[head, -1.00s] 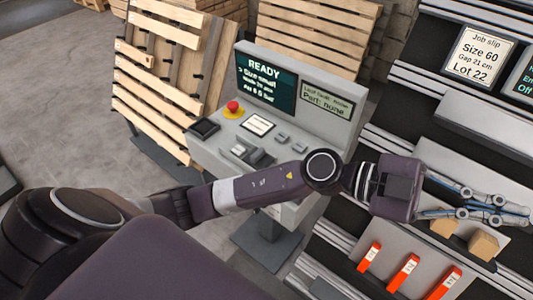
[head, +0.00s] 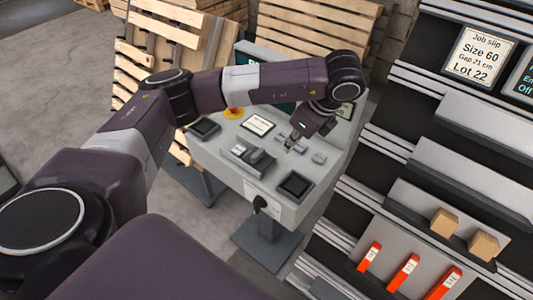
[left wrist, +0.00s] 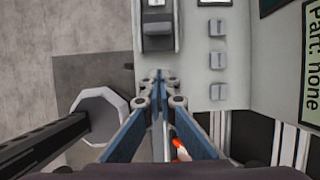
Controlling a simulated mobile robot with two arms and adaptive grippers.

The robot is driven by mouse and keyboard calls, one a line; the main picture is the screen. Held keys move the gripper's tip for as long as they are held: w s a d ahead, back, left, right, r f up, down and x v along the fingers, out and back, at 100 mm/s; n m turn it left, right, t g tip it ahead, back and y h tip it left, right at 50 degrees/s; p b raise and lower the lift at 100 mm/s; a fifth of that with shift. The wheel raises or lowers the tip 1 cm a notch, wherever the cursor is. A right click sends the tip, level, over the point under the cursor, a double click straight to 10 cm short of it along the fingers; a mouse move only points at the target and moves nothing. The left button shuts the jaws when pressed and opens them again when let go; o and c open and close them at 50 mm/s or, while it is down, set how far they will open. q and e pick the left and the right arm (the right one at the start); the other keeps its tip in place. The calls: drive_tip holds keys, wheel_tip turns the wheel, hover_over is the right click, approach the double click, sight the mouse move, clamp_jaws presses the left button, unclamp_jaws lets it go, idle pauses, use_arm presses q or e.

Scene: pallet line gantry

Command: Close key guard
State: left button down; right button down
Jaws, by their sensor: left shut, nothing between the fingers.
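The control console (head: 225,158) stands left of the rack. A low raised housing (head: 248,157) with dark and grey parts sits on its sloping top; this may be the key guard, but I cannot tell its open or shut state. It also shows at the top of the left wrist view (left wrist: 158,28). My left gripper (head: 291,146) is over the console top, right of the housing, near small grey switches (head: 318,157). In the left wrist view its fingers (left wrist: 158,76) are together and empty, just below the housing. My right gripper is not in view.
A red button on a yellow base (head: 234,112) is partly behind my left arm. Dark square pads lie at left (head: 204,128) and right (head: 295,185) of the console. The rack (head: 450,150) holds boxes and orange pieces. Wooden pallets (head: 300,40) stand behind.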

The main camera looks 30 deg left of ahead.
use_arm(q)
drive_tip(key=b, duration=0.2)
approach(262, 161)
drive_tip(key=f, duration=0.1)
drive_tip(key=d+f, duration=0.1)
drive_tip(key=f, duration=0.1)
drive_tip(key=d+f, duration=0.1)
drive_tip(key=f, duration=0.1)
drive_tip(key=shift+s+f, duration=0.1)
drive_tip(key=a, duration=0.1)
drive_tip(key=a+p, duration=0.1)
drive_tip(key=a, duration=0.1)
drive_tip(key=shift+w+a+r, duration=0.2)
drive_tip(key=shift+r, duration=0.1)
drive_tip(key=shift+a+f, duration=0.1)
drive_tip(key=shift+a, duration=0.25)
